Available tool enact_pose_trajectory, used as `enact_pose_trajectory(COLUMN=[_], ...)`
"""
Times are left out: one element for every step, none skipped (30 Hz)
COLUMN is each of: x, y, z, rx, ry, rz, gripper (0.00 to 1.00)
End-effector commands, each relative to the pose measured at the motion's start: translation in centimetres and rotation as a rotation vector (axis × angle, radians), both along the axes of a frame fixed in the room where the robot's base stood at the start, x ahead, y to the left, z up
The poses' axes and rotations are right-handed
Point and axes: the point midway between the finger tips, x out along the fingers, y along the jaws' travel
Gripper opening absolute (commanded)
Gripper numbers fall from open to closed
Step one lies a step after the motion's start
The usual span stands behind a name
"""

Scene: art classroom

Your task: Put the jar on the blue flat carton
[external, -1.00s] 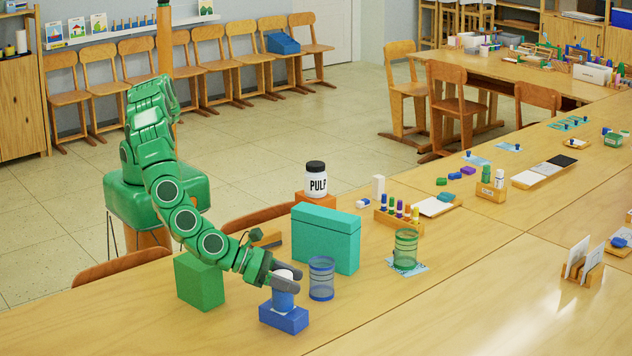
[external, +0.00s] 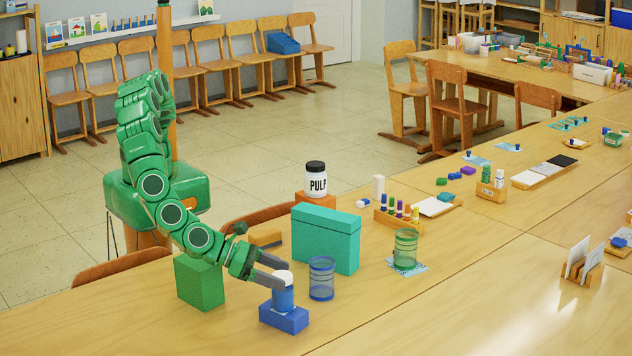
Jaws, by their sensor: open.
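A small blue jar with a white lid (external: 283,295) stands upright on the blue flat carton (external: 284,321) near the front of the table. My gripper (external: 275,271) is open, just behind and left of the jar's top. Its fingers are near the lid; whether one still touches it I cannot tell. A larger white jar labelled PULP (external: 316,182), with a black lid, stands upright on an orange block (external: 312,197) farther back.
A blue mesh cup (external: 321,279) stands close right of the carton. A teal box (external: 326,238) is behind it, and a green block (external: 199,282) is below my arm. A green mesh cup (external: 405,249) stands farther right. The table front is clear.

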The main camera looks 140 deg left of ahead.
Motion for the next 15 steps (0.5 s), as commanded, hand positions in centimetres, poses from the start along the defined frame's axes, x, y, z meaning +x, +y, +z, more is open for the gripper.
enact_pose_trajectory(x=[-0.6, -0.9, -1.4, -1.7, -2.1, -2.5, -2.8, -3.2, -3.6, -3.8, -4.1, -4.4, -4.6, -4.8, -5.0], y=[-0.8, -1.1, -1.6, -1.9, -2.3, -2.8, -3.1, -3.4, -3.8, -4.1, -4.3, -4.5, -4.7, -4.9, -5.1], z=[0.4, 0.6, 0.9, 1.1, 1.3, 1.6, 1.8, 2.0, 2.3, 2.4, 2.6, 2.7, 2.8, 2.9, 3.0], rx=[0.002, 0.001, 0.001, 0.000, -0.001, -0.001, -0.001, -0.001, -0.002, -0.002, -0.001, -0.002, -0.001, -0.001, -0.001], ry=[-0.001, -0.001, -0.001, -0.002, -0.001, -0.002, -0.002, -0.003, -0.003, -0.003, -0.003, -0.002, -0.001, -0.001, -0.001], rz=[-0.004, -0.003, -0.003, -0.003, -0.002, -0.003, -0.003, -0.002, -0.003, -0.003, -0.002, -0.001, -0.001, -0.002, -0.002], gripper=[0.80, 0.80, 0.80, 0.80, 0.80, 0.80, 0.80, 0.80, 0.80, 0.80, 0.80, 0.80, 0.80, 0.80, 0.80])
